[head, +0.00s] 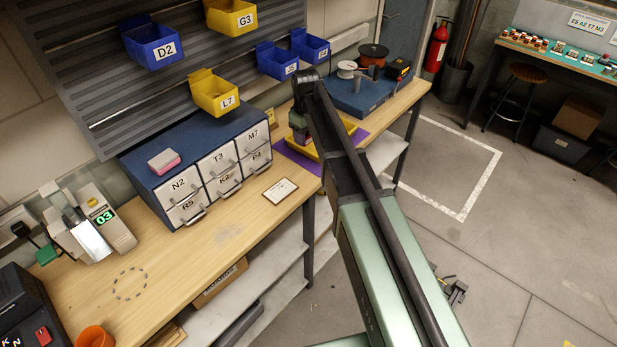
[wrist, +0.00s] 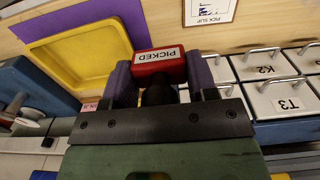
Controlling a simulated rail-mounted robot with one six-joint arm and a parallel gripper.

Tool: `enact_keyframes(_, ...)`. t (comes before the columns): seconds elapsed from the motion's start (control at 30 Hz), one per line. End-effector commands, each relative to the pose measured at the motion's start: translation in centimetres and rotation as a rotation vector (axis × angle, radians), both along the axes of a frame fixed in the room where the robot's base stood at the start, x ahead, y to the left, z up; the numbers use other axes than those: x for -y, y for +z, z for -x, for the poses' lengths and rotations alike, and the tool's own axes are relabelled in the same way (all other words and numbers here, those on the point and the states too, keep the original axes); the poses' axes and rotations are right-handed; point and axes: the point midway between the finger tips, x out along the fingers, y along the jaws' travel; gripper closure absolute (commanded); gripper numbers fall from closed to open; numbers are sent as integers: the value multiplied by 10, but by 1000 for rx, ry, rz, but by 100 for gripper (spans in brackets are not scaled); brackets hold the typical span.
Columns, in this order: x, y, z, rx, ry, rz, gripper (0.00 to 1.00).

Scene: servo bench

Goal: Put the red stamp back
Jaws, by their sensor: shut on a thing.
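The red stamp (wrist: 160,57) shows in the wrist view, with a white label reading PICKED upside down in the picture. My gripper (wrist: 158,74) is shut on it, with one purple finger on each side. The lower part of the stamp is hidden behind the gripper. In the head view my gripper (head: 300,128) is over the bench's far part, beside the yellow tray (head: 348,125); I cannot make out the stamp there. In the wrist view the yellow tray (wrist: 42,52) looks empty where it shows, left of the stamp.
The blue drawer cabinet (head: 152,190) stands nearby, a pink-and-white block (head: 163,161) on top. A purple mat (head: 297,160) lies under the tray. A pick slip (head: 281,191) lies on the bench. Labelled bins (head: 214,95) hang above. The near bench has a dashed ring (head: 129,283).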

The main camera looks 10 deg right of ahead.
Motion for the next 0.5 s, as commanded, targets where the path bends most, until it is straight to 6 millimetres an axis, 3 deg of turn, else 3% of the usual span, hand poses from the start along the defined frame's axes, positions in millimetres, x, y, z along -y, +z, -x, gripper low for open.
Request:
enact_keyframes(0.03, 0, -33, 0, 0, 0, 0, 62)
enact_keyframes(0.3, 0, -124, 0, 0, 0, 0, 62)
enact_keyframes(0.4, 0, -137, 0, 0, -1, 0, 62)
enact_keyframes(0.5, 0, -135, 0, 0, -1, 0, 62)
